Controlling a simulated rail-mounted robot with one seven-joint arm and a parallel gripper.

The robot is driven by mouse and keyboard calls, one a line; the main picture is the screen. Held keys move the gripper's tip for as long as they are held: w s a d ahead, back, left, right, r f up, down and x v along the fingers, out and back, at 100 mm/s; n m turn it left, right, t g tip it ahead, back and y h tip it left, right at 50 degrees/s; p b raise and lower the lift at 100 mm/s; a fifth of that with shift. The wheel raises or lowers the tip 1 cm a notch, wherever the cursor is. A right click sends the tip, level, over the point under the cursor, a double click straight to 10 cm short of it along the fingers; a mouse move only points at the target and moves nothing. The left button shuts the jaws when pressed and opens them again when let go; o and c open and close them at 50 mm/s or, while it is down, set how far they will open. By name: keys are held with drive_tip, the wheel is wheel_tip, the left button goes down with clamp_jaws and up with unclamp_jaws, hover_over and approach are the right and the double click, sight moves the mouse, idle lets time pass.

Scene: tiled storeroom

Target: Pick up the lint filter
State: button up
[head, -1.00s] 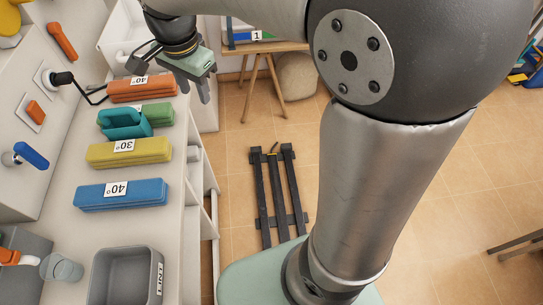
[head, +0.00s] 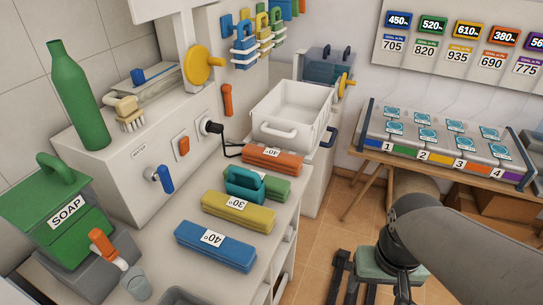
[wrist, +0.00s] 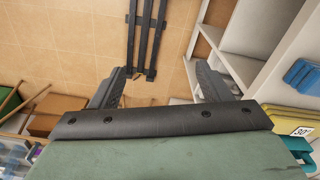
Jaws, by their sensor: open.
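No part is labelled as the lint filter. A teal piece with a looped handle (head: 244,184) stands on the counter against the green block (head: 277,188), between the orange and yellow blocks; I cannot tell for certain that it is the filter. A teal edge also shows at the lower right of the wrist view (wrist: 300,148). My gripper (wrist: 162,78) is open and empty, with both fingers apart over the tiled floor. In the head view its pale green body (head: 388,263) hangs right of the counter, its fingertips partly cut off.
Yellow (head: 238,212), blue (head: 215,246) and orange (head: 272,160) blocks lie on the counter. A white basin (head: 292,112) stands behind them. A wooden table (head: 420,170) stands right.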

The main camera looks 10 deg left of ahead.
drive_tip(key=w+r+n+t, duration=0.25)
drive_tip(key=w+t, duration=0.25)
drive_tip(key=w, duration=0.8)
drive_tip(key=w+r+n+t, duration=0.2)
drive_tip(key=w+n+t, duration=0.15)
drive_tip(key=w, duration=0.85)
drive_tip(key=n+g+y, duration=0.6)
drive_tip(key=n+y, duration=0.3)
drive_tip(key=y, duration=0.4)
approach(261, 186)
drive_tip(key=x, duration=0.6)
drive_tip(key=shift+w+a+r+p, duration=0.1)
drive_tip(key=shift+a+r+p, duration=0.2)
drive_tip(key=shift+a, duration=0.1)
drive_tip(key=shift+f+x, duration=0.15)
drive_tip(key=shift+x, duration=1.35)
drive_tip(key=shift+f+x, duration=0.1)
drive_tip(key=shift+x, duration=1.4)
drive_tip(key=shift+d, duration=0.15)
drive_tip(key=shift+c, duration=0.3)
